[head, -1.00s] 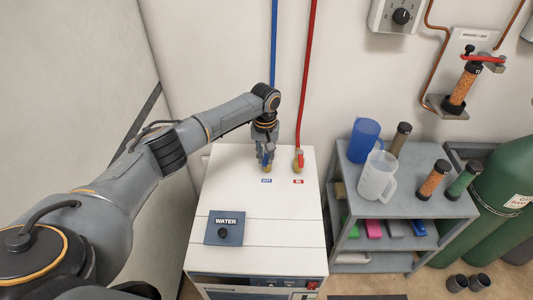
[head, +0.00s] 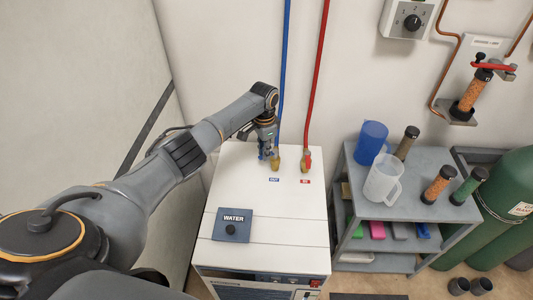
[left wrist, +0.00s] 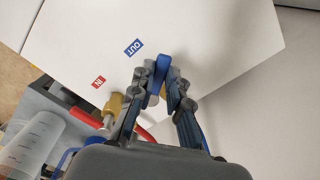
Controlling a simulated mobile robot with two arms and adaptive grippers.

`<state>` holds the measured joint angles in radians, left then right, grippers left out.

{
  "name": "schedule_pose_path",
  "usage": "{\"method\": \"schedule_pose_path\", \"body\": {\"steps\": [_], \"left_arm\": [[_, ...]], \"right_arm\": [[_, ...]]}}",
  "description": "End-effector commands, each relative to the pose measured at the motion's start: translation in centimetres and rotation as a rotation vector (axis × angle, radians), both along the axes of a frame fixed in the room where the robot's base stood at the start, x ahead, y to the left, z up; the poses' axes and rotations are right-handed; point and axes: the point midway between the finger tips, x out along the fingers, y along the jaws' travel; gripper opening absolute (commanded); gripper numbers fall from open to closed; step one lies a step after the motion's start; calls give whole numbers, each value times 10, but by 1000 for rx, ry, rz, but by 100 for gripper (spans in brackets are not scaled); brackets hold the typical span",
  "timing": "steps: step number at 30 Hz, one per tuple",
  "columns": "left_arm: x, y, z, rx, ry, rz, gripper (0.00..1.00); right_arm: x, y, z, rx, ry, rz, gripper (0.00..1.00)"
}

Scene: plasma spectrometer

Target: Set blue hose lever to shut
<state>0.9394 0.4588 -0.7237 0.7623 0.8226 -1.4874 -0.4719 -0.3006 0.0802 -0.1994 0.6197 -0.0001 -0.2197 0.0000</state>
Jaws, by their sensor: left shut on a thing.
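The white cabinet (head: 285,220) carries a brass valve (head: 276,164) at the foot of the blue hose (head: 285,60), by the blue OUT label (head: 274,180). My left gripper (head: 265,152) is just left of this valve. In the left wrist view my left gripper (left wrist: 160,80) is shut on the blue lever (left wrist: 162,70), which shows between the fingertips. The brass fitting (left wrist: 113,107) shows beside the fingers there. The lever's joint with the valve is partly hidden by the gripper. My right gripper is not in view.
The red hose (head: 317,75) and its red lever (head: 308,159) stand close to the right, by the IN label (head: 305,181). A WATER box (head: 232,226) sits on the cabinet's front left. A grey shelf (head: 430,208) with jugs stands to the right.

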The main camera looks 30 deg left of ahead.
Motion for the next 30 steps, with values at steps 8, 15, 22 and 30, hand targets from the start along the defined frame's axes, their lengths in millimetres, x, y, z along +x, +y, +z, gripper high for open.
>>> {"method": "schedule_pose_path", "body": {"steps": [8, 15, 22, 30], "left_arm": [[8, 8, -2, -1, -2, -251, 0], [14, 12, -2, -1, -3, -425, 0], [18, 14, -1, -1, -3, -527, 0], [19, 15, 0, -2, -4, -573, 0]], "right_arm": [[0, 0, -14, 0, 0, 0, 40], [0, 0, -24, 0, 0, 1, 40], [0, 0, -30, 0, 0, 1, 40], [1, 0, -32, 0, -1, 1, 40]]}}
